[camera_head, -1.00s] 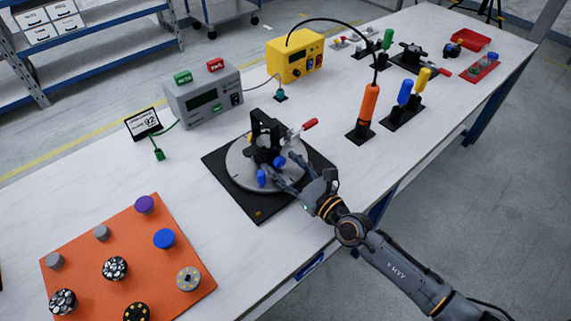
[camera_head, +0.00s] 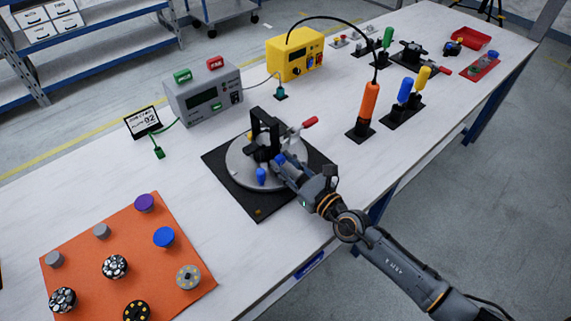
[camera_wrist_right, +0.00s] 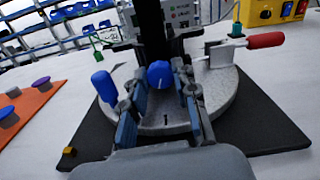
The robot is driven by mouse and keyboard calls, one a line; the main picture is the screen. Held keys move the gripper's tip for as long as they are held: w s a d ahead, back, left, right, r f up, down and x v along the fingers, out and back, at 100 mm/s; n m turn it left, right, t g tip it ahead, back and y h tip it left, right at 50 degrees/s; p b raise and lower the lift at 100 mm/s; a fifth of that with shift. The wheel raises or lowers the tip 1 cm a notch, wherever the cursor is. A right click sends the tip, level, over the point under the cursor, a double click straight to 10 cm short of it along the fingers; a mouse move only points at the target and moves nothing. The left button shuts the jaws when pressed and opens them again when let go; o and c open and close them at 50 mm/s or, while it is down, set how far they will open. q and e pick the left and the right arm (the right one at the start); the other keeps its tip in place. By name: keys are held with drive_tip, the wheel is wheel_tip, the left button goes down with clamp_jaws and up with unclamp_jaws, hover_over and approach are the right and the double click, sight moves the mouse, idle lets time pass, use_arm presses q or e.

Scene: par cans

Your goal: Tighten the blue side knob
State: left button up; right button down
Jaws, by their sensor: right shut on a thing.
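The blue side knob (camera_wrist_right: 160,74) sits on the near side of the dark upright fixture (camera_head: 263,133), which stands on a round grey turntable (camera_head: 241,178). My right gripper (camera_wrist_right: 162,82) reaches in from the lower right and is shut on the blue side knob, with one finger on each side of it in the wrist view. In the head view the knob (camera_head: 280,159) is partly covered by the fingers. A second blue handle (camera_wrist_right: 104,86) stands upright on the left of the turntable, apart from the fingers. My left gripper is not in view.
A red-handled clamp (camera_head: 309,123) sticks out at the turntable's right. A grey meter box (camera_head: 204,97) and yellow power supply (camera_head: 296,58) stand behind. An orange mat (camera_head: 75,247) with several round caps lies at the left. Orange, blue and yellow screwdrivers stand at the right.

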drive_tip(key=shift+m, duration=3.1)
drive_tip(key=shift+d, duration=0.1)
drive_tip(key=c, duration=1)
unclamp_jaws()
drive_tip(key=v, duration=1.2)
